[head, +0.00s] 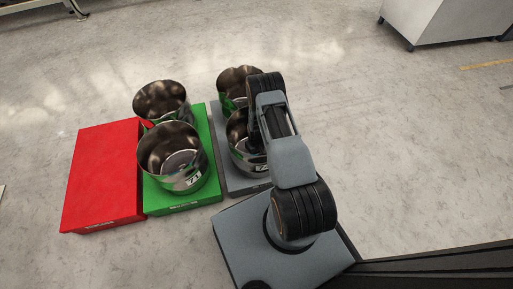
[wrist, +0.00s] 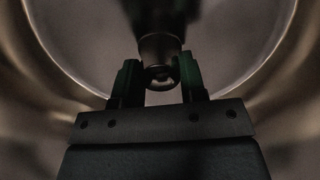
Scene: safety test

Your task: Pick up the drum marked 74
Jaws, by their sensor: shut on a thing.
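Several open steel drums stand in two rows. One drum (head: 240,158) stands on the grey platform (head: 232,183), near side, under my arm; its front label (head: 262,167) is too small to read surely. My gripper reaches down into this drum and is mostly hidden in the head view. In the wrist view my gripper (wrist: 160,76) is inside a round metal drum (wrist: 60,60), its two fingers shut on a dark post with a shiny rounded end (wrist: 160,48). Another labelled drum (head: 172,157) stands on the near part of the green platform (head: 190,203).
A third drum (head: 160,97) stands behind on the green side, and another (head: 236,85) at the back of the grey platform. An empty red platform (head: 104,175) lies left. A white cabinet (head: 440,20) stands back right. Floor to the right is clear.

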